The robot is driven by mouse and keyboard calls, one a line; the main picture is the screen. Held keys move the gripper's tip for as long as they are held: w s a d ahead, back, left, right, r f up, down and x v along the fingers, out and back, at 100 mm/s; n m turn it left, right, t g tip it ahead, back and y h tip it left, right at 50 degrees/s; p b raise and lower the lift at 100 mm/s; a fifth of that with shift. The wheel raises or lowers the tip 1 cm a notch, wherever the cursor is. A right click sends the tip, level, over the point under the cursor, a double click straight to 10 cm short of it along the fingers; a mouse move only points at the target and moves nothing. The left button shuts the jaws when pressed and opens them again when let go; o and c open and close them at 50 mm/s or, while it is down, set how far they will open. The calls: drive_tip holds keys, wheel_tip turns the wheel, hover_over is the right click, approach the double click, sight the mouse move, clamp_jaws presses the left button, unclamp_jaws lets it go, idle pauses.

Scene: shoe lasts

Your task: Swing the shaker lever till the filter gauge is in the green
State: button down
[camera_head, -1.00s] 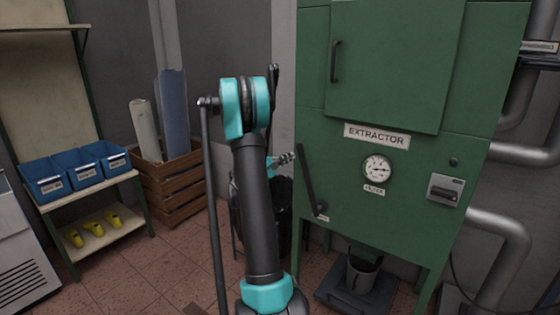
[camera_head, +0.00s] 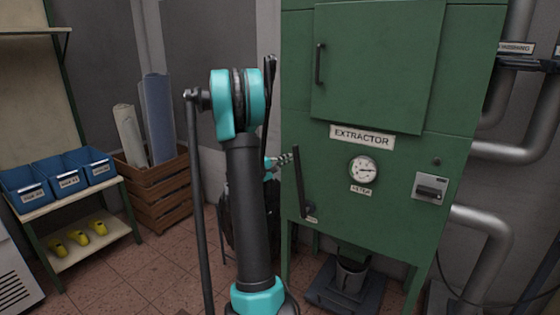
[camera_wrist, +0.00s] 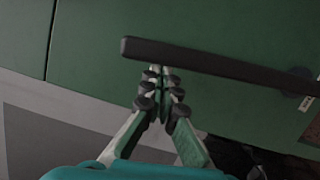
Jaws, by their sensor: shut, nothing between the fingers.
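The dark shaker lever (camera_head: 299,178) is on the lower left front of the green extractor (camera_head: 300,110). It stands nearly upright, its top leaning slightly left. My gripper (camera_head: 287,159) is shut and empty, just left of the lever's upper part. In the wrist view my gripper's fingertips (camera_wrist: 161,72) are close against the side of the lever (camera_wrist: 215,67), near its free end; I cannot tell whether they touch. The round white filter gauge (camera_head: 363,170) is right of the lever; its needle and coloured zones are too small to read.
A grey switch box (camera_head: 430,187) is right of the gauge, and a bucket (camera_head: 351,272) stands under the extractor. Behind my arm is a dark bin (camera_head: 237,215). A wooden crate with rolls (camera_head: 160,195) and a shelf with blue bins (camera_head: 62,178) stand left.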

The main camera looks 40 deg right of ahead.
drive_tip(key=s+d+m+y, duration=0.1)
drive_tip(key=s+d+m, duration=0.4)
drive_tip(key=s, duration=0.7)
drive_tip(key=shift+s+r, duration=0.2)
drive_tip(key=shift+s, duration=0.1)
